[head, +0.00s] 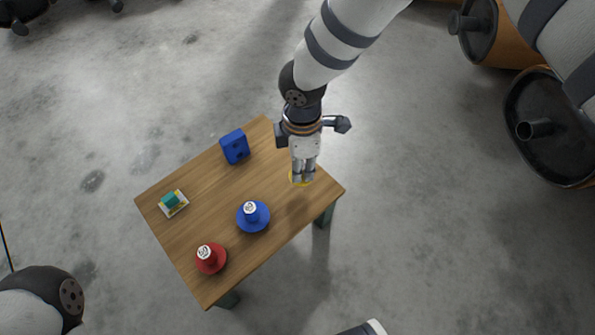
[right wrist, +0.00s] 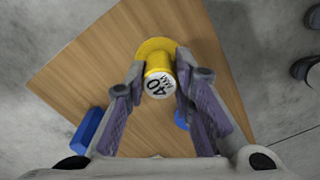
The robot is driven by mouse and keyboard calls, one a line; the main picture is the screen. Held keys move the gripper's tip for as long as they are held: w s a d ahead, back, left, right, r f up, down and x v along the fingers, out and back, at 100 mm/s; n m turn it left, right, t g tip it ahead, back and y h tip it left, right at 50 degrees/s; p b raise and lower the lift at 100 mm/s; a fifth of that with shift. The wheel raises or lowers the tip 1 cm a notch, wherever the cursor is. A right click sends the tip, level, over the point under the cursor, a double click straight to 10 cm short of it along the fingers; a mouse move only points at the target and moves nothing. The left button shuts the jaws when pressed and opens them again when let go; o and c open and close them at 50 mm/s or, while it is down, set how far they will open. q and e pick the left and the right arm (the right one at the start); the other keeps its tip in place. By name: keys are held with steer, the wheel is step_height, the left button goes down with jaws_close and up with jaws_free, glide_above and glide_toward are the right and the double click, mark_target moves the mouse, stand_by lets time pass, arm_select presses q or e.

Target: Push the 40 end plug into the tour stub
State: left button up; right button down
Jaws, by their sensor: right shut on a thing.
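The yellow plug marked 40 (right wrist: 158,78) has a round flange and a white label on its top. In the head view only part of its yellow flange (head: 300,178) shows, over the table's right end, below the fingers. My right gripper (head: 303,172) points down and is shut on the plug; in the right wrist view its fingers (right wrist: 160,85) hold the plug's neck from both sides. I cannot tell whether the flange touches the table. Mufflers with pipe stubs stand at the right, one stub (head: 535,128) nearer and another (head: 463,22) farther back. No label shows which is the tour stub. My left gripper is out of view.
On the wooden table (head: 190,235) stand a blue plug (head: 254,217), a red plug (head: 211,259), a blue block with holes (head: 235,147) and a small teal piece on a pale pad (head: 172,204). Bare floor lies between table and mufflers.

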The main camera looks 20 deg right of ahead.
steer(key=shift+w+f+b, duration=0.25)
steer(key=shift+f, duration=0.6)
steer(key=shift+w+f+b, duration=0.2)
steer(key=shift+f+b, duration=0.05)
steer(key=shift+f, duration=0.55)
steer(key=shift+f, duration=0.1)
steer(key=shift+f, duration=0.15)
steer(key=c, duration=1.4)
jaws_free()
steer(key=shift+o, duration=0.2)
